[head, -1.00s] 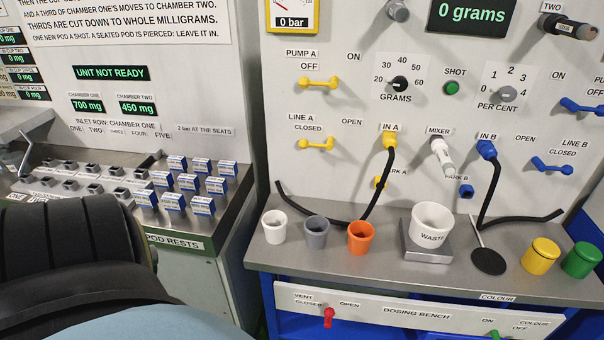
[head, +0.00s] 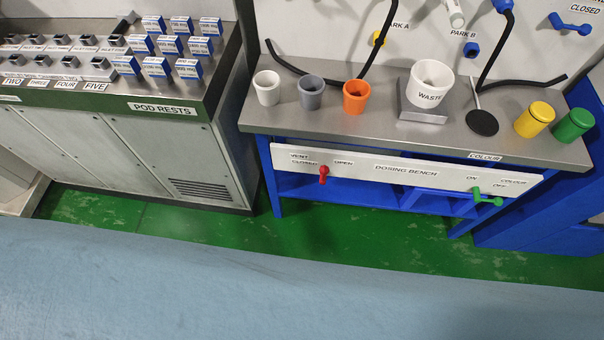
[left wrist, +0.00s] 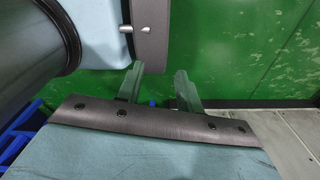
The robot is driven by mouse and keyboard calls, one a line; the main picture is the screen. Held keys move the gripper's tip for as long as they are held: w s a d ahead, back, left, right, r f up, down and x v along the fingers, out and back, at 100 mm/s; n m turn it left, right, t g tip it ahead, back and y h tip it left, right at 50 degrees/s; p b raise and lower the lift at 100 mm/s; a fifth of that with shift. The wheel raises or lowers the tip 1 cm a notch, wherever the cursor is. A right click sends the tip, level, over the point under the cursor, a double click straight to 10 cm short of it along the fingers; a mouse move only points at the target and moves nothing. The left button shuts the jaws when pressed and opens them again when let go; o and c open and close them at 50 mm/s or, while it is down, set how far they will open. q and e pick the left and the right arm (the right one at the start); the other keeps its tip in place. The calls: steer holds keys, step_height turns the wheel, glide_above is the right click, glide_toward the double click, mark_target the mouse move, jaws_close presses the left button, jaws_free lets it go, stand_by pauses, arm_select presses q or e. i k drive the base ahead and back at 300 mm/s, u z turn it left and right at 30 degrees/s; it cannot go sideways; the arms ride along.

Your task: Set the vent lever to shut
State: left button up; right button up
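The vent lever (head: 323,174) is a small red handle on the white front rail of the dosing bench (head: 375,169). It shows in the head view below the VENT label, between the words CLOSED on its left and OPEN on its right. Its grip hangs roughly downward; from this view I cannot tell its exact setting. My left gripper (left wrist: 159,70) shows in the left wrist view, its two fingers apart with nothing between them, over green floor. Neither gripper shows in the head view, and the vent lever is not visible in the left wrist view.
A green colour lever (head: 487,198) sits at the right end of the same rail. White, grey and orange cups (head: 357,97) and a waste cup (head: 431,84) stand on the bench top above. The pod rests cabinet (head: 150,150) is at left. Green floor (head: 330,235) lies open before the bench.

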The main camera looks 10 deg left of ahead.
mark_target(323, 170)
steer(key=k, duration=1.2)
steer(key=u, duration=0.9)
steer(key=i, duration=1.25)
steer(key=z, duration=0.45)
